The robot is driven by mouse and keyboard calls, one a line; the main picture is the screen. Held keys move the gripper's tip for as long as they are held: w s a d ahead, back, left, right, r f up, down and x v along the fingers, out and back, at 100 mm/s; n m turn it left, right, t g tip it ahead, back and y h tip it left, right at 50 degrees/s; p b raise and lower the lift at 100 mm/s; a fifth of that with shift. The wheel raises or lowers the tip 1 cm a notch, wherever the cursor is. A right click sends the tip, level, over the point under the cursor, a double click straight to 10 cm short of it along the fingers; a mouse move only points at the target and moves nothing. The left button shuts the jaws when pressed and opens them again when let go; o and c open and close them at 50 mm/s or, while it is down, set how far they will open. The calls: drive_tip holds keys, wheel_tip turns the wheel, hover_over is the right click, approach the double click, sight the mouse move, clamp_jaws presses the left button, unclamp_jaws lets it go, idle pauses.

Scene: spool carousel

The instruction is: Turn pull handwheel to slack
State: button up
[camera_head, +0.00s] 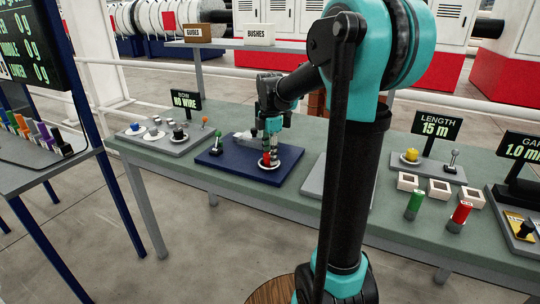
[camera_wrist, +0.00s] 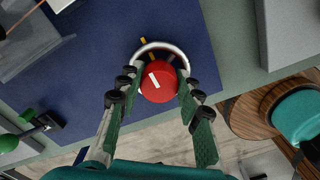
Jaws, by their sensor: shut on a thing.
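The pull handwheel is a red knob (camera_wrist: 158,82) with a white line on its top. A pale ring (camera_wrist: 163,46) curves around it, and a yellow mark (camera_wrist: 145,44) shows beyond the knob. The white line leans toward the upper left in the wrist view. The handwheel sits on a dark blue plate (camera_head: 234,169) and also shows in the head view (camera_head: 266,160). My gripper (camera_wrist: 157,88) points down from above, shut on the red knob with one green-padded finger on each side. The fingers hide part of the knob in the head view.
A small lever (camera_head: 215,146) stands on the left of the blue plate. A grey plate (camera_head: 180,135) with several knobs and a "NO WIRE" sign (camera_head: 186,101) lies further left. My arm hides part of the table.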

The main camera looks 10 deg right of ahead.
idle(0.3)
drive_tip(key=o, duration=1.2)
drive_tip(key=shift+c, duration=0.2)
drive_tip(key=shift+r, duration=0.1)
wheel_tip(320, 180, up, 12)
